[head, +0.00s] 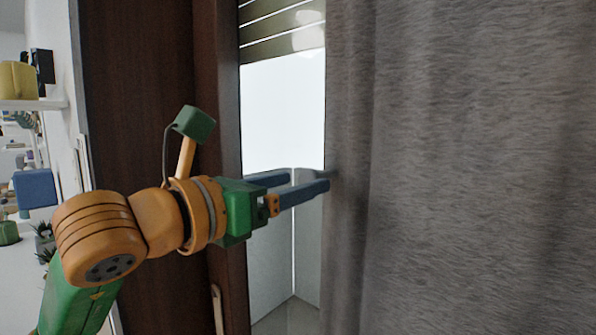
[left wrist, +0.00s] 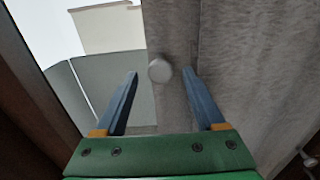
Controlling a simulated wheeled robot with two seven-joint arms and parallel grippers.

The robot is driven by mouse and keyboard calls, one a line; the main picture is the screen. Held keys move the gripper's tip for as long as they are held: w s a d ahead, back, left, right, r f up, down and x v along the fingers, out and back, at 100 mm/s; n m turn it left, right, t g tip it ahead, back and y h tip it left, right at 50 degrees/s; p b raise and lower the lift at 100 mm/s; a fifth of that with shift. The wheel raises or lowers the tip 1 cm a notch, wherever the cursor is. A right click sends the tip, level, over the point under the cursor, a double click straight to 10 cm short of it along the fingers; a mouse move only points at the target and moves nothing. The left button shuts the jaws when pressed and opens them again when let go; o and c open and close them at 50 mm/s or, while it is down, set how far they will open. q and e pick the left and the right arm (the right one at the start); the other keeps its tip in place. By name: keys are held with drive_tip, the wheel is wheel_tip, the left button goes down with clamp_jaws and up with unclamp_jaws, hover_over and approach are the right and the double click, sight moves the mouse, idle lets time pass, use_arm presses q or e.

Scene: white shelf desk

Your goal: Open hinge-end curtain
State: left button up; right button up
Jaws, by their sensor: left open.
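The grey curtain (head: 460,170) fills the right side of the head view, and its left edge borders a bright opening. In the left wrist view the curtain (left wrist: 240,60) is at the right. In the left wrist view the knob appears between the gripper's fingertips (left wrist: 160,73); contact cannot be told. My right gripper is not in view.
A dark brown wooden frame (head: 140,120) stands left of the opening, close behind my left arm. White shelves (head: 40,104) with small objects are at the far left. Slatted blinds (head: 283,30) hang at the top of the opening.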

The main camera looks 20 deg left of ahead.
sight(307, 181)
use_arm(q)
drive_tip(key=p+x, duration=0.1)
drive_tip(key=x, duration=0.2)
drive_tip(key=shift+r, duration=0.1)
drive_tip(key=shift+w+d+f, duration=0.15)
drive_tip(key=shift+w+f, duration=0.05)
drive_tip(key=shift+w, duration=0.15)
drive_tip(key=shift+s, duration=0.1)
drive_tip(key=shift+c, duration=1.1)
clamp_jaws()
